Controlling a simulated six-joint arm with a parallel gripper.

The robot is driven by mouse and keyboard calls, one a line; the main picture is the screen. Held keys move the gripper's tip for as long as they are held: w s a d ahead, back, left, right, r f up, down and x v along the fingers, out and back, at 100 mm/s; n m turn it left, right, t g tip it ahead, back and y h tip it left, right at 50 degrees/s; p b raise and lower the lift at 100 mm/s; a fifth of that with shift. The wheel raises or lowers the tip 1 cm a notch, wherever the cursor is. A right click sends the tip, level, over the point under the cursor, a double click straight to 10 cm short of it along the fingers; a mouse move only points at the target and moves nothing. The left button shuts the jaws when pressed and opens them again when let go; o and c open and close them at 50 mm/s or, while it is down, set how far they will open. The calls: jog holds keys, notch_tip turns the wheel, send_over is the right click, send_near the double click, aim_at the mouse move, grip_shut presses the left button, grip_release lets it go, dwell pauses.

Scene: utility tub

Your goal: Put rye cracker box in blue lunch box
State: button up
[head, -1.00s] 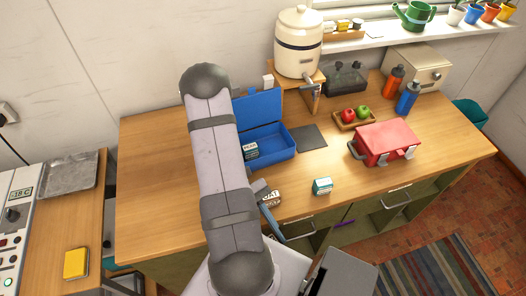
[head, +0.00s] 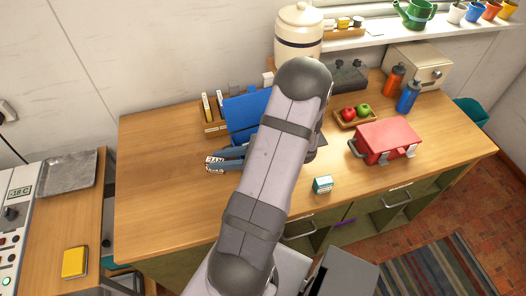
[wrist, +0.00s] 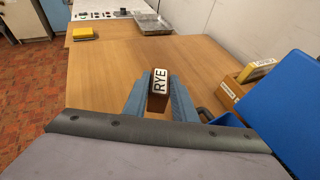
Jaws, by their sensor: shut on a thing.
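The rye cracker box (head: 215,162) is a small brown box with a white "RYE" label. It also shows in the wrist view (wrist: 160,80), between the two blue fingers. My gripper (wrist: 159,92) is shut on it; in the head view my gripper (head: 224,160) points left over the counter. I cannot tell how high it is held. The blue lunch box (head: 247,112) stands open with its lid up, behind and to the right of my gripper. My arm hides most of its tub; a bit of it shows in the wrist view (wrist: 228,119).
A wooden rack (head: 215,128) with upright packets stands left of the lid. A teal-and-white carton (head: 323,184) lies near the front edge. A red case (head: 386,141) and a fruit tray (head: 354,118) stand to the right. The counter's left part is bare.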

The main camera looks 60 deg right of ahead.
jog(key=s+d+r+m+h, duration=0.1)
jog(key=d+m+h, duration=0.4)
jog(key=d, duration=0.5)
jog(key=shift+s+r+m+h+b, duration=0.35)
jog(key=shift+s+h, duration=0.2)
jog(key=shift+h, duration=0.35)
jog(key=s+d+m+h, duration=0.2)
jog(key=d, duration=0.1)
jog(key=s+d+r+m+g+h, duration=0.1)
jog(key=s+d+m+h, duration=0.1)
jog(key=d, duration=0.1)
jog(key=s+d+r+m+g+h, duration=0.1)
jog(key=s+d+m+h, duration=0.1)
jog(key=s+d, duration=0.1)
jog(key=shift+d+r, duration=0.1)
jog(key=shift+d, duration=0.3)
jog(key=shift+f+p, duration=0.65)
jog(key=shift+f, duration=2.45)
jog(key=shift+f, duration=0.1)
jog(key=shift+f+p, duration=0.65)
jog(key=shift+f, duration=1.15)
jog(key=shift+f, duration=0.1)
